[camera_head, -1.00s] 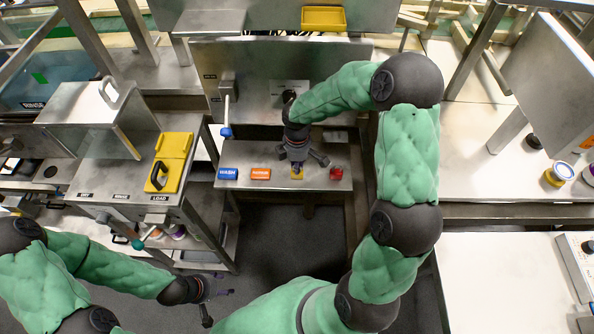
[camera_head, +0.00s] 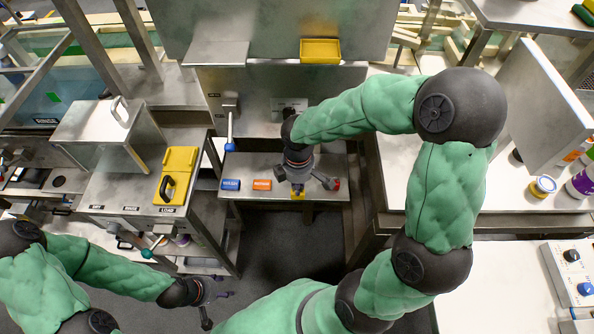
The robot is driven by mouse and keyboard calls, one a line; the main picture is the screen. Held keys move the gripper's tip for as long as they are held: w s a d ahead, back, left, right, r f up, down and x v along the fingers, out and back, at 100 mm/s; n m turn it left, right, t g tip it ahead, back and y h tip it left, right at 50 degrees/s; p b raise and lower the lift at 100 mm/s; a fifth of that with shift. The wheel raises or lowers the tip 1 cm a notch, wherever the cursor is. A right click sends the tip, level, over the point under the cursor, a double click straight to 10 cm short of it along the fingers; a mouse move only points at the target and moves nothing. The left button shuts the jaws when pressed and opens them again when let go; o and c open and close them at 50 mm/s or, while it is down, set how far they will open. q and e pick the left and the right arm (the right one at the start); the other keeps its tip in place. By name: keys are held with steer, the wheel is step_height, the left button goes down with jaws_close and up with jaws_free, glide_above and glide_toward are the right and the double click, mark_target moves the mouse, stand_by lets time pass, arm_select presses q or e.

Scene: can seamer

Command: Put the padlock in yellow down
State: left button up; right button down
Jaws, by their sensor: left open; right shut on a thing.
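The yellow padlock (camera_head: 298,195) shows as a small yellow patch at the tip of my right gripper (camera_head: 298,188). The gripper points down over the front part of the steel shelf (camera_head: 335,165) and is shut on the padlock. Its body hides most of the padlock, and I cannot tell whether the padlock touches the shelf. My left gripper (camera_head: 222,298) is open and empty at the lower left, over the floor and away from the shelf.
On the shelf lie a blue WASH tag (camera_head: 230,184) and an orange tag (camera_head: 262,184); a red item (camera_head: 336,184) is at right. A blue-tipped lever (camera_head: 229,140) hangs behind. A yellow tray (camera_head: 320,50) is mounted above. A yellow plate with a black handle (camera_head: 175,175) lies on the left machine.

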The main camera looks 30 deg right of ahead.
steer(key=shift+s+a+r+p, duration=0.15)
steer(key=shift+s+a+r, duration=0.2)
steer(key=shift+s, duration=0.3)
steer(key=shift+s+a+r+p, duration=0.1)
steer(key=shift+s+a+r, duration=0.25)
steer(key=shift+s, duration=0.35)
steer(key=shift+s+a+r+p, duration=0.15)
steer(key=shift+s+a+r, duration=0.2)
steer(key=shift+s, duration=0.3)
